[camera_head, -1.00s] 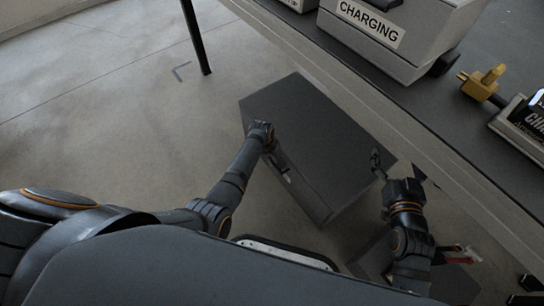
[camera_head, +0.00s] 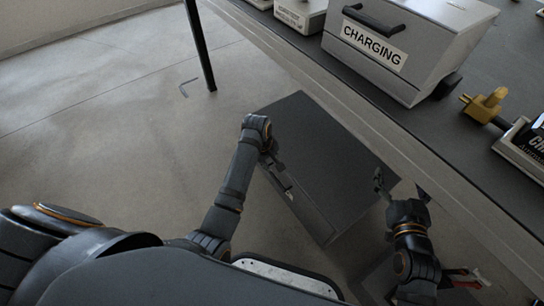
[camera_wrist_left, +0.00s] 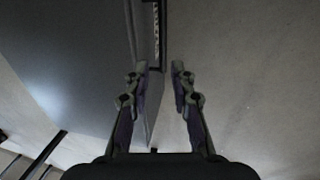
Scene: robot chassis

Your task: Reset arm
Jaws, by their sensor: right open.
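My left arm reaches in from the left in the head view, and its gripper (camera_head: 277,170) points down beside the near left edge of a dark grey box (camera_head: 318,140). The fingers are small and partly hidden there. The box side (camera_wrist_left: 75,60) fills the left of that view. My right gripper (camera_head: 403,187) is open and empty near the box's right corner, below the table edge.
A dark-topped table (camera_head: 440,125) runs diagonally along the right. On it stand a grey case marked CHARGING (camera_head: 400,45), a yellow part (camera_head: 486,104) and a labelled device (camera_head: 524,150). A black table leg (camera_head: 199,45) stands at the back. The floor at left is clear.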

